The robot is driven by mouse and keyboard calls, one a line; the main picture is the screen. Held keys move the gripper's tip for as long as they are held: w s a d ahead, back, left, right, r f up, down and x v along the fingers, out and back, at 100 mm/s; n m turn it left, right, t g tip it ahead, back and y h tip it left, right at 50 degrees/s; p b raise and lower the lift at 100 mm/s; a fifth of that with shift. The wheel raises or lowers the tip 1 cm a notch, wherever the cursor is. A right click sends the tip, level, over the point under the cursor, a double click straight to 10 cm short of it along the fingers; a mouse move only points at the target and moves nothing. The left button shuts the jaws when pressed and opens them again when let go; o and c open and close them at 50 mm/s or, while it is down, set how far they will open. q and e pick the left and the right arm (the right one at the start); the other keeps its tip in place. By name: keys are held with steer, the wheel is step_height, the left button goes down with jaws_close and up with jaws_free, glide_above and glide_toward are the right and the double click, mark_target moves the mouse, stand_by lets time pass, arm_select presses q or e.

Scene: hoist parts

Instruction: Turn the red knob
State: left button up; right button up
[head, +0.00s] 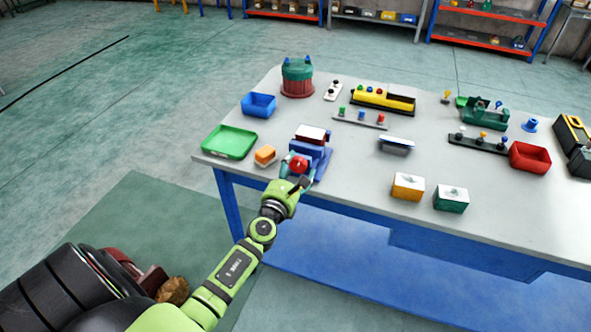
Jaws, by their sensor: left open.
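The red knob (299,165) shows as a round red part on the front of a blue device (318,158) near the table's front left. The device has a reddish and white top. My left gripper (295,180) is at the knob's near side, its fingers reaching towards it. The gripper is open; its fingers are small here and partly overlap the knob and device, so I cannot tell whether they touch the knob. My right gripper is not in view.
The device stands on a grey table (350,205) with blue legs. A blue bin (258,105) stands behind. Orange (407,187) and green (451,199) boxes stand to the right.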

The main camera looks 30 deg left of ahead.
arm_select(q)
steer(key=c, duration=1.2)
steer(key=shift+o, duration=0.2)
steer(key=shift+n, duration=0.3)
